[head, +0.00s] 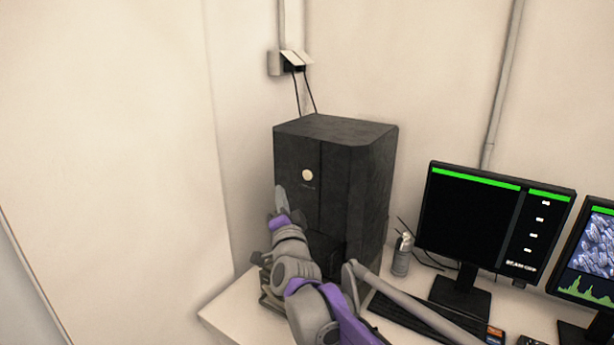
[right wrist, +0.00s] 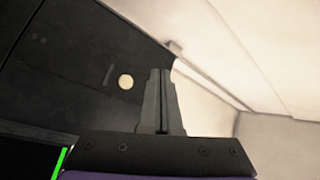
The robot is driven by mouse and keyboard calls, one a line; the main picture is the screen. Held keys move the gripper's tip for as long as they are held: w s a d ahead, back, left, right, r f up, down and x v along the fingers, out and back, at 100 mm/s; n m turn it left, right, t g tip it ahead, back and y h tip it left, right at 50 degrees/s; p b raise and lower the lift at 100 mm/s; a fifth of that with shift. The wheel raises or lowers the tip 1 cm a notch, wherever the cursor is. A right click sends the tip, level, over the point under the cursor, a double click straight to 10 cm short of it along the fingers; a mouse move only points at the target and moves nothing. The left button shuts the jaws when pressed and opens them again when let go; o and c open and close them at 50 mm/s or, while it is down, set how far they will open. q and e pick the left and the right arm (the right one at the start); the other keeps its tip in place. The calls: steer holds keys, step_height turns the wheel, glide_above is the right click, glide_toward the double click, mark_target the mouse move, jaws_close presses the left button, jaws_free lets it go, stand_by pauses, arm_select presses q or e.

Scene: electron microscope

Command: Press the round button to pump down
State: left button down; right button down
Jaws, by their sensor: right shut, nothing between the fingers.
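The round button (head: 308,175) is a pale cream disc on the upper front of the dark microscope cabinet (head: 372,165). It also shows in the right wrist view (right wrist: 126,82), just left of the fingertips. My right gripper (head: 281,190) is shut and empty, in front of the cabinet's left front edge. In the head view its tip is left of the button and a little lower. In the right wrist view the closed fingers (right wrist: 160,75) stand beside the button, apart from it in the picture. The gap in depth to the cabinet face is hard to tell. My left gripper is not in view.
The cabinet stands on a white desk (head: 222,312) in the corner. A spray can (head: 402,256), a keyboard (head: 420,318) and two monitors (head: 490,225) (head: 596,250) are to its right. A wall socket (head: 290,62) with cables is above. Bare wall lies to the left.

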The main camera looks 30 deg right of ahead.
mark_target(308, 175)
steer(key=shift+d, duration=0.1)
steer(key=w+d, duration=0.1)
steer(key=d, duration=0.1)
steer(key=w+d, duration=0.1)
steer(key=d, duration=0.2)
steer(key=w+d+p, duration=0.1)
steer(key=d, duration=0.2)
steer(key=shift+w, duration=0.2)
stand_by(2.0)
steer(key=shift+w+d, duration=0.2)
steer(key=shift+d, duration=0.2)
